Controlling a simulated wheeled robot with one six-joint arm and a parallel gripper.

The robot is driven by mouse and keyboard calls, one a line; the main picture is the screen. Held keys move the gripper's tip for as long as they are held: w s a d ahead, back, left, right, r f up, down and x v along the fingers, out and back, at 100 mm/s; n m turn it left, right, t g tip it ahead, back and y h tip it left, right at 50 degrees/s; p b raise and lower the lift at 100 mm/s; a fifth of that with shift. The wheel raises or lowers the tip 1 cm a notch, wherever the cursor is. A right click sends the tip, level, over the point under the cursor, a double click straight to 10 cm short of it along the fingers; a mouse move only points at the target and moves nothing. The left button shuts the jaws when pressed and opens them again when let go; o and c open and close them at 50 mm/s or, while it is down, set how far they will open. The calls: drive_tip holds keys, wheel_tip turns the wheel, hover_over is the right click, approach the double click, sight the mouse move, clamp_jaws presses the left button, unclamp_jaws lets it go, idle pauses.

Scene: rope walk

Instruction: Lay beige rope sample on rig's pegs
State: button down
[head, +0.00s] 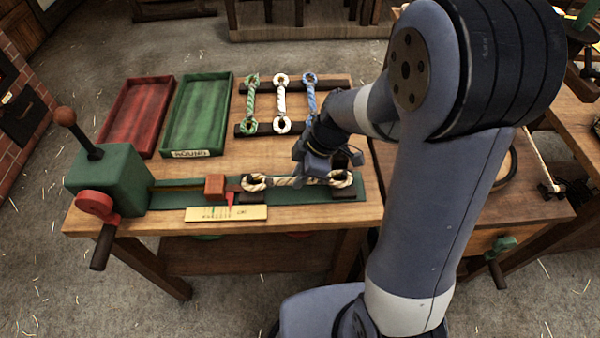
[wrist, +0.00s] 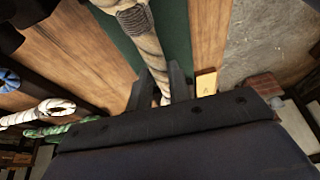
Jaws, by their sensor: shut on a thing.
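The beige rope sample (head: 288,182) has a looped eye at each end and lies lengthwise above the right part of the rig (head: 170,196). My gripper (head: 312,173) is shut on the rope between its eyes, nearer the right eye. The left eye is above a dark block (head: 253,198), and the right eye is above another dark block (head: 343,195). I cannot tell whether the eyes are around the pegs, which are hidden. In the wrist view the rope (wrist: 140,35) runs between the fingers (wrist: 163,92) over the rig's green base (wrist: 172,28).
Green (head: 251,108), white (head: 282,104) and blue (head: 310,95) rope samples lie on dark rails behind. A red tray (head: 137,115) and a green tray (head: 197,112) are at the back left. The rig's green box (head: 108,180) has a lever and crank. A yellow card (head: 226,213) lies in front.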

drive_tip(key=shift+f+b, duration=0.3)
drive_tip(key=shift+b, duration=0.1)
drive_tip(key=c, duration=1.2)
unclamp_jaws()
drive_tip(key=shift+c, duration=0.2)
drive_tip(key=shift+r, duration=0.1)
drive_tip(key=shift+r+p, duration=2.05)
drive_tip(key=shift+r, duration=1.45)
drive_tip(key=v, duration=1)
drive_tip(key=shift+r, duration=0.35)
drive_tip(key=shift+d, duration=0.1)
